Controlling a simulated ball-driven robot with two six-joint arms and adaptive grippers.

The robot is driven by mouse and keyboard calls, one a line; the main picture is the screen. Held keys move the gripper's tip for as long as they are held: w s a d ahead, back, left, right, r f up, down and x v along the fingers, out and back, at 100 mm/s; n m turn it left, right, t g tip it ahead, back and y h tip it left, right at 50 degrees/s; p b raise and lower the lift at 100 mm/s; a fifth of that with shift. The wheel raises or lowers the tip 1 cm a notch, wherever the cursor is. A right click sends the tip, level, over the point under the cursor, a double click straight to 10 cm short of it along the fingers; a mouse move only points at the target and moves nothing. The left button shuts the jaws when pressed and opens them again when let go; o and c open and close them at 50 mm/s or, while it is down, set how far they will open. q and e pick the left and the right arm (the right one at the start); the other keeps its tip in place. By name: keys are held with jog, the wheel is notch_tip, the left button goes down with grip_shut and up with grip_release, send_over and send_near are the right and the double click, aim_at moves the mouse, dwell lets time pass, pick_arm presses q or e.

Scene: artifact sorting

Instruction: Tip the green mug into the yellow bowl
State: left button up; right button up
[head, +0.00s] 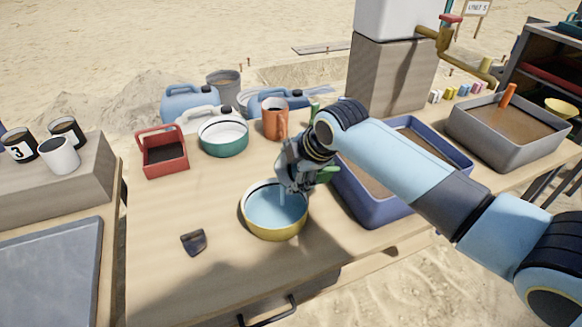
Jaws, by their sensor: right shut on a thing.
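The yellow bowl (262,232) stands on the wooden table, with a white rim and a blue, water-like surface inside. My right gripper (292,182) is above the bowl's right rear rim, shut on the green mug (326,174). Only a green part of the mug shows, to the right of the fingers; the gripper hides the rest, so its exact tilt is unclear. A thin pale streak runs below the gripper into the bowl; I cannot tell if it is pouring liquid. My left gripper is not in view.
A blue tub (375,212) stands close right of the bowl. Behind are a teal bowl (224,146), an orange mug (275,122) and a red caddy (162,155). A dark shard (193,242) lies front left. The table's left part is mostly clear.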

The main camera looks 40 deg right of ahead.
dwell(0.3)
jog(key=shift+r+y+p, duration=0.3)
jog(key=shift+p, duration=0.05)
jog(key=shift+d+r+y, duration=0.1)
jog(key=shift+r+y, duration=0.05)
jog(key=shift+y, duration=0.25)
jog(key=shift+r+m+y, duration=0.25)
jog(key=shift+m+y, duration=0.35)
jog(key=shift+y, duration=0.4)
notch_tip(320, 180, up, 2)
jog(key=m+y+b, duration=0.1)
jog(key=y+b, duration=0.2)
jog(key=b, duration=0.1)
jog(key=m+y+b, duration=0.1)
jog(key=y+b, duration=0.2)
jog(key=b, duration=0.2)
jog(key=shift+r+m+t+b, duration=0.1)
jog(key=shift+m+t+b, duration=0.2)
jog(key=shift+t, duration=0.1)
jog(key=shift+r+y+b, duration=0.45)
jog(key=shift+r+y, duration=0.05)
jog(key=shift+y, duration=0.1)
jog(key=shift+r, duration=0.25)
